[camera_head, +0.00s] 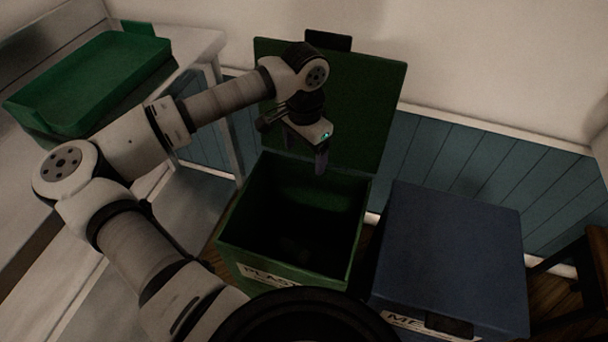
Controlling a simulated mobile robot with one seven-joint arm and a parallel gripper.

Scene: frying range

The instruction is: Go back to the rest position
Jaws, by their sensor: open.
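My arm stretches from the lower left up and across to the middle of the view. My gripper (318,160) hangs over the back part of the open green bin, in front of its raised lid. It points down and is open, and I see nothing held in it. One finger shows clearly; the other is hard to make out. The green bin (345,268) has a label on its front that starts with "PLAS". Its inside is dark, and a faint shape at the bottom is too dim to name.
A blue bin (455,245) with a shut lid stands just right of the green one. A green tray (95,85) sits on a white table (195,45) at the left. The wall is close behind the bins. A dark wooden piece of furniture (596,262) stands at the right edge.

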